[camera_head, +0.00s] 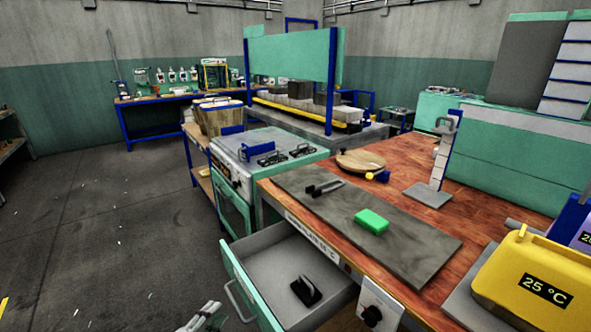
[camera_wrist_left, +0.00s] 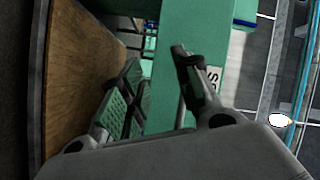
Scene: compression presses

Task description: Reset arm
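My left gripper (camera_head: 207,316) shows only partly at the bottom edge of the head view, to the left of an open drawer. In the left wrist view its two fingers (camera_wrist_left: 155,68) stand apart with a gap between them, and I see nothing held. Green surfaces lie beyond the fingers in that view. My right gripper is in neither view.
The drawer (camera_head: 262,262) holds a black object (camera_head: 301,291). The wooden workbench (camera_head: 440,245) carries a grey mat (camera_head: 405,245), green block (camera_head: 371,221) and yellow device (camera_head: 531,283). A stove (camera_head: 268,145) stands behind.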

